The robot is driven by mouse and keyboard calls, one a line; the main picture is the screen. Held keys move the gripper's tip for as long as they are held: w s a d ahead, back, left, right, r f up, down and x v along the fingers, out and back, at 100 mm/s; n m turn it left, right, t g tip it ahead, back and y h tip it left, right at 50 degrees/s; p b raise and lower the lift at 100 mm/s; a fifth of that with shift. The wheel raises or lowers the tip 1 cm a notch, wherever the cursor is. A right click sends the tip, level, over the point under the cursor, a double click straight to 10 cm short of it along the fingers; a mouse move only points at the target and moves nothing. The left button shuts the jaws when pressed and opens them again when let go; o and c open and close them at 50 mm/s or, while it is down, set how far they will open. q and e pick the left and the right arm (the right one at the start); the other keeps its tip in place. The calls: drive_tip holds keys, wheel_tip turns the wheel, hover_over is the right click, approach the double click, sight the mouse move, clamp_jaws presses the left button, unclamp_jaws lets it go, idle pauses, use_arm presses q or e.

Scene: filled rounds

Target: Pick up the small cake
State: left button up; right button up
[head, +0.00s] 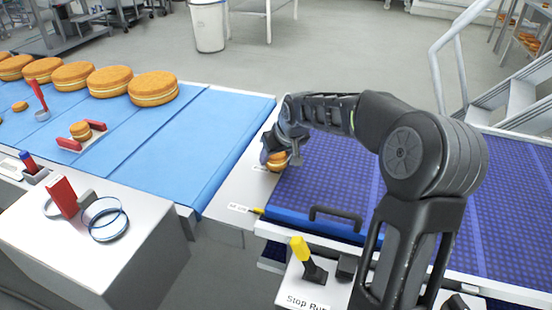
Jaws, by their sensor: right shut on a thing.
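A small round cake (277,163) with a golden-brown top is in my right gripper (276,156), at the pale strip between the two belts. The gripper is shut on it and hides part of it. I cannot tell whether the cake touches the surface below. Another small cake (80,130) sits between two red blocks on the light blue belt (200,140). My left gripper is not in view.
Several large cakes (153,88) line the back of the blue belt. A purple-blue mat (325,175) with a black handle (336,217) lies right of the gripper. A white box (130,240) with rings stands front left. A yellow-topped lever (301,249) stands in front.

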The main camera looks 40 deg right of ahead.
wheel_tip(320, 180, up, 10)
idle(0.7)
idle(0.7)
drive_tip(key=s+d+m+g+h+p, duration=0.1)
drive_tip(key=s+d+m, duration=0.3)
drive_tip(key=d, duration=0.5)
drive_tip(key=s+d+m+g+h+p, duration=0.1)
drive_tip(key=s+d+m+h+p, duration=0.1)
drive_tip(key=s+d, duration=0.7)
drive_tip(key=m+p, duration=0.1)
drive_tip(key=m, duration=0.1)
drive_tip(key=shift+s+d+m+h, duration=0.25)
drive_tip(key=shift+d+m+h, duration=0.05)
drive_tip(key=shift+d+h, duration=0.1)
drive_tip(key=shift+f+p, duration=0.35)
drive_tip(key=shift+f, duration=2.7)
